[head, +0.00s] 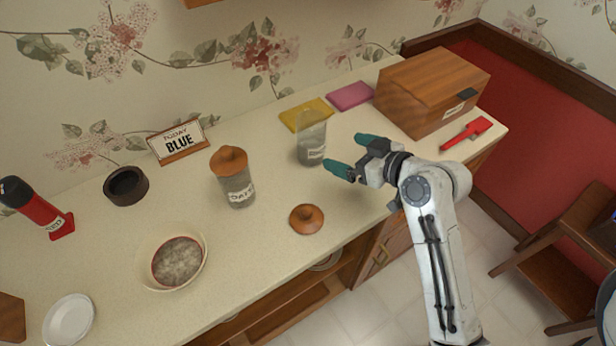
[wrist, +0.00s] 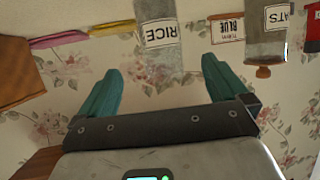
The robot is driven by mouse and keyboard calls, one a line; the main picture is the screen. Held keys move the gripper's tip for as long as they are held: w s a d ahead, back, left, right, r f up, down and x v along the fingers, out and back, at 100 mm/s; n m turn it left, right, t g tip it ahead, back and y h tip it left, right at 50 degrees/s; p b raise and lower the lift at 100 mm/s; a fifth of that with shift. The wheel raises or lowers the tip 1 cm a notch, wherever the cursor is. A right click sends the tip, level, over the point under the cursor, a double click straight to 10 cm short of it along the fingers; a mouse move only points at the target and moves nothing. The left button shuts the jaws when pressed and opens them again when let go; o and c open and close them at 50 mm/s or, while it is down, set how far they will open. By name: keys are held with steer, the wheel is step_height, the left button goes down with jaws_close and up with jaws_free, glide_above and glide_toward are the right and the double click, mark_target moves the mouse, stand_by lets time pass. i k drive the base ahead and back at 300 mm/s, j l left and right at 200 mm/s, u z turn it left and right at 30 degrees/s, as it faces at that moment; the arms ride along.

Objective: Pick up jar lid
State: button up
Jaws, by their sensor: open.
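A round brown wooden jar lid (head: 307,218) with a knob lies on the counter, in front of the clear jar. The clear jar (head: 312,140) has no lid on it; the wrist view shows its RICE label (wrist: 160,34). A second jar (head: 238,185), labelled OATS, wears a similar wooden lid (head: 229,160). My gripper (head: 348,153) is open and empty, its teal fingers pointing left just right of the clear jar, up and right of the loose lid. In the wrist view my gripper (wrist: 160,64) has the RICE jar beyond its fingertips; the loose lid is not seen there.
A wooden box (head: 434,90) and a red scoop-like tool (head: 466,134) are at the right end. Yellow (head: 300,112) and pink (head: 350,95) pads lie near the wall. A bowl (head: 197,276) stands at left. Counter around the loose lid is clear; the front edge is close.

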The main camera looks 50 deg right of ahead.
mark_target(305, 218)
steer(key=i+j+z, duration=0.1)
steer(key=j+z, duration=0.2)
steer(key=j, duration=0.5)
steer(key=j+z, duration=0.3)
steer(key=j, duration=0.5)
steer(key=i, duration=0.05)
